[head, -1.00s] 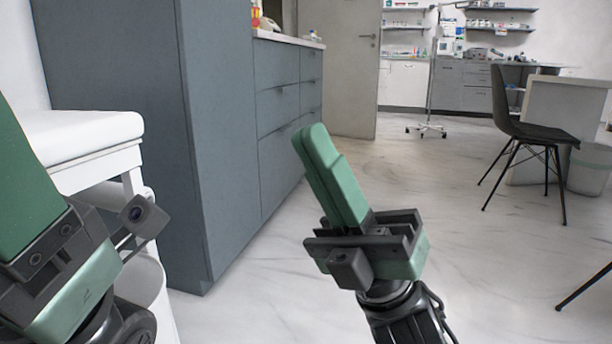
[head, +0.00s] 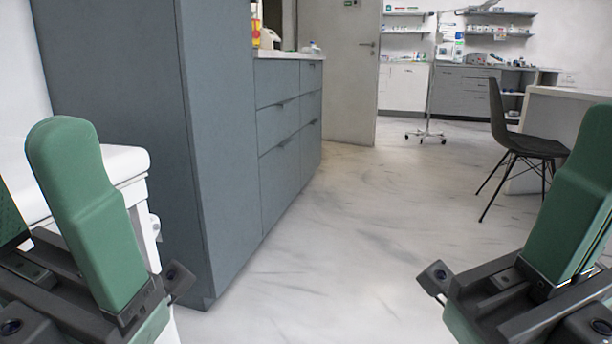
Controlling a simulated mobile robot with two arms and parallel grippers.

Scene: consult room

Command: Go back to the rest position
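My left gripper (head: 36,165) is at the lower left of the head view, its green fingers pointing up. One finger shows whole and the other is cut by the left edge, with a gap between them, so it is open and empty. My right gripper (head: 592,135) is at the lower right, its green fingers pointing up and leaning right, partly cut by the right edge. Its fingers appear to lie together with nothing between them. The two grippers are far apart.
A white table (head: 127,163) stands behind my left gripper. A tall grey-blue cabinet (head: 110,70) and drawer unit (head: 285,105) stand left of centre. A black chair (head: 530,143) stands by a white desk (head: 560,95) at right. The middle floor (head: 340,240) is clear.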

